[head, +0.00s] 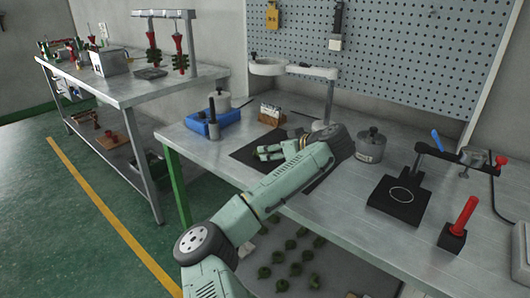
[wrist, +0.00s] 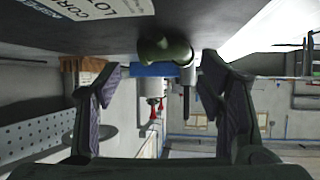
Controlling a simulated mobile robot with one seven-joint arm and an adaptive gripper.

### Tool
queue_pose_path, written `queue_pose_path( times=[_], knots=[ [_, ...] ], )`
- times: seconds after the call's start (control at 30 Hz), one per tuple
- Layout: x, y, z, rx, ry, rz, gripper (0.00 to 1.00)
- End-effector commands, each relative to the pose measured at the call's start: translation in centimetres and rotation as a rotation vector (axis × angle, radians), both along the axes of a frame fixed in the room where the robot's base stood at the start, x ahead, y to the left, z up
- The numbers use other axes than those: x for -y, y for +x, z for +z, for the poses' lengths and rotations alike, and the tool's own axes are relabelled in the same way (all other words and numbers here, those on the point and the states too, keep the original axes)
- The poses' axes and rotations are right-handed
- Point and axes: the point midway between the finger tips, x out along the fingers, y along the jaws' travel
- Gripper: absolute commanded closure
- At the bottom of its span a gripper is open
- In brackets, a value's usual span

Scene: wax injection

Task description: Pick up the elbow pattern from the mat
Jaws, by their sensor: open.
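The elbow pattern (wrist: 166,50) is a dark green curved piece on the dark mat (wrist: 100,35), which appears at the top of the upside-down wrist view. My gripper (wrist: 160,70) is open. Its two fingers stand apart on either side of the pattern in that picture, with nothing between the pads; the pattern appears just beyond the fingertips. In the head view my gripper (head: 268,153) is low over the mat (head: 243,155), near the left part of the bench. I cannot make out the pattern there; my gripper and arm cover much of the mat.
A small card rack (head: 271,115) stands behind the mat, and a blue tray (head: 222,121) lies to its left. A lidded grey pot (head: 370,147) stands right of my arm. Further right are a black clamp plate (head: 392,205) and a red-handled tool (head: 460,220).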

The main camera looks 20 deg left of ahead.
Motion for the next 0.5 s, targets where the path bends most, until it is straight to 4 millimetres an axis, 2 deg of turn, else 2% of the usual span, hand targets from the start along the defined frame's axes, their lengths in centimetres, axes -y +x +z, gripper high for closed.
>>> queue_pose_path(
  times=[0.2,0.47,0.5],
  knots=[
    [-2.0,1.1,-1.1,0.000,0.002,0.002,0.38],
    [-2.1,1.2,-1.4,0.002,0.000,0.000,0.38],
    [-2.1,1.2,-1.4,0.002,0.000,0.000,0.40]
  ],
)
